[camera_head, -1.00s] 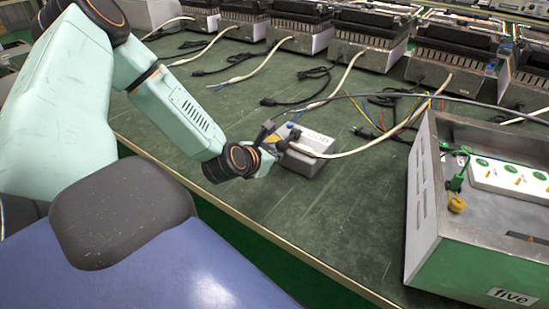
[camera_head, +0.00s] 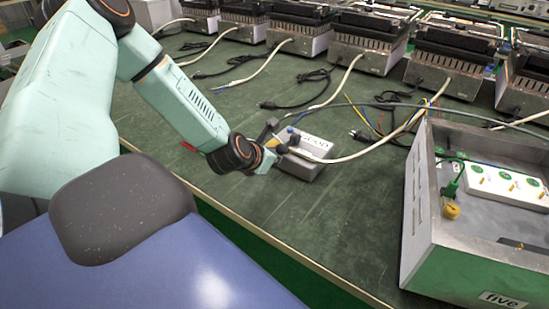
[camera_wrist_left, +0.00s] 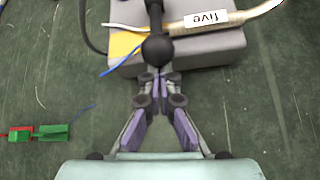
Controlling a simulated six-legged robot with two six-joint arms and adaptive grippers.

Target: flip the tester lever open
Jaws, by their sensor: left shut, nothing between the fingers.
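The tester is a grey box (camera_head: 314,168) on the green bench, near the middle of the head view. It also fills the top of the left wrist view (camera_wrist_left: 220,42). Its black lever ends in a round ball knob (camera_wrist_left: 157,49), with the stem running up the picture. My left gripper (camera_wrist_left: 158,78) is shut and empty, its purple-padded fingertips together just below the knob. I cannot tell whether they touch it. In the head view the left gripper (camera_head: 277,148) is small and at the tester's left side. My right gripper is not in view.
A green and red connector (camera_wrist_left: 40,132) lies to the left. An open metal case (camera_head: 412,215) with a white socket strip (camera_head: 505,183) stands at right. Heater units (camera_head: 365,48) line the back. Bench in front is clear.

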